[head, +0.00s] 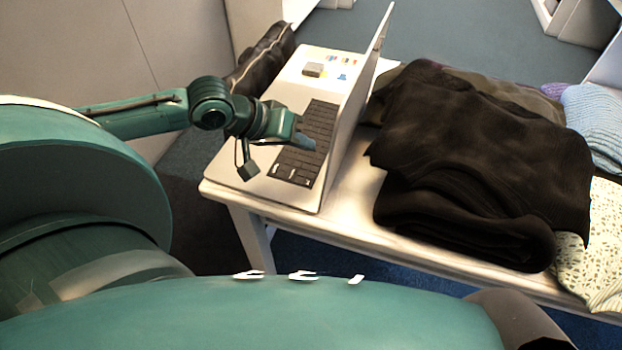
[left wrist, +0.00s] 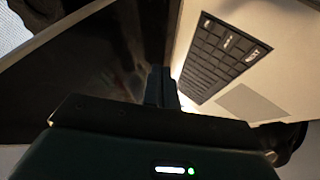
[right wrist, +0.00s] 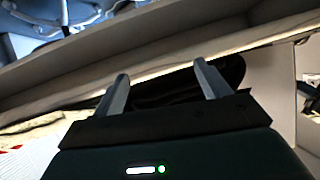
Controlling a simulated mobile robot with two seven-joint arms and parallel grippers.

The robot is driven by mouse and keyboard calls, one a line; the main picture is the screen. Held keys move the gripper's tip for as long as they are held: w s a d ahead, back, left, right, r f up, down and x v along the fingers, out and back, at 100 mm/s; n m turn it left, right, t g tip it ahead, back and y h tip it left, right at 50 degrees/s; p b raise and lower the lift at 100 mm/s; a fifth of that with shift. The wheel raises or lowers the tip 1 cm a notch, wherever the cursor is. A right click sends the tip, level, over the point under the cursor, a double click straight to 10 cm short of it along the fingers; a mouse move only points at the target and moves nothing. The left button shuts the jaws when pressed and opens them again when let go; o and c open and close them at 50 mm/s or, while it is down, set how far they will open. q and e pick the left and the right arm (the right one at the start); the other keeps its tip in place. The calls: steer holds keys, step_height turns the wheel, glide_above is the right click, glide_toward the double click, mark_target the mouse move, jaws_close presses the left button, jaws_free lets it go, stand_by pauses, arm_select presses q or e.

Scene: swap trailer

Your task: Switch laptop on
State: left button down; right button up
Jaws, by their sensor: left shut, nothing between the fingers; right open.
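The open laptop (head: 352,105) stands on a white table, its screen panel seen nearly edge-on in the head view. Its dark keyboard (head: 322,122) faces up. In the left wrist view, the keyboard (left wrist: 215,55) is at the right and the dark screen (left wrist: 95,80) at the left. My left gripper (head: 306,143) is shut and empty, with its fingertips over or at the keyboard; I cannot tell whether they touch a key. In the left wrist view, its fingers (left wrist: 161,86) point toward the hinge area. My right gripper (right wrist: 163,76) is open and empty, away from the laptop.
Dark folded clothes (head: 475,150) lie on the table right of the laptop. A light blue knit (head: 597,120) and a speckled cloth (head: 597,265) lie farther right. A dark bag (head: 262,58) is behind the laptop at the left. Blue floor shows beneath the table.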

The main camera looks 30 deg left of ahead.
arm_select(q)
step_height(320, 180, down, 4)
steer(key=b, duration=0.5)
step_height(320, 180, down, 3)
steer(key=b, duration=0.4)
steer(key=shift+f+b, duration=0.35)
steer(key=shift+f, duration=0.55)
arm_select(e)
steer(key=shift+s+d+f+m+t, duration=0.15)
steer(key=shift+s+d+f+t, duration=0.15)
steer(key=shift+d+t, duration=0.3)
steer(key=shift+s+d+f+m+t, duration=0.15)
steer(key=shift+s+d+t, duration=0.2)
steer(key=shift+t, duration=0.35)
steer(key=shift+w, duration=0.1)
arm_select(q)
steer(key=shift+f+p, duration=0.2)
steer(key=shift+p, duration=0.15)
steer(key=shift+f, duration=0.25)
arm_select(e)
steer(key=shift+r, duration=0.35)
